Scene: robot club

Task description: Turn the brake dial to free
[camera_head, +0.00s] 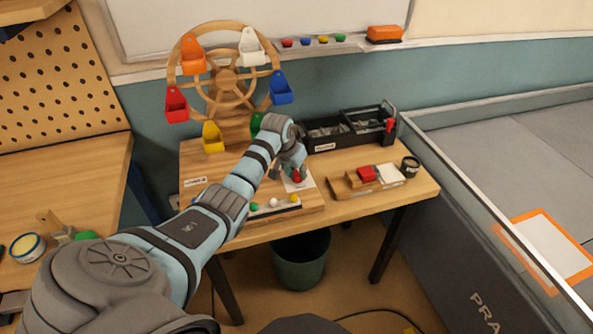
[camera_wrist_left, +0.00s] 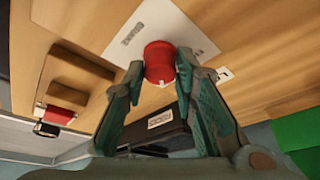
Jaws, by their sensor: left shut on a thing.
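The brake dial (camera_wrist_left: 159,62) is a small red knob on a white label card (camera_wrist_left: 150,30) fixed to the wooden base board. In the head view the red dial (camera_head: 296,177) shows just below my left gripper (camera_head: 288,174). In the left wrist view my left gripper (camera_wrist_left: 160,72) has one fingertip on each side of the dial and is shut on it. The label's lettering is too small to read surely, so the dial's setting cannot be told. My right gripper is not in view.
A wooden wheel (camera_head: 226,82) with coloured buckets stands behind the arm. A black organizer (camera_head: 345,132) stands at the back. A wooden block (camera_head: 366,187) with a red piece and a dark jar (camera_head: 410,167) lie to the right. A bin (camera_head: 299,262) stands below.

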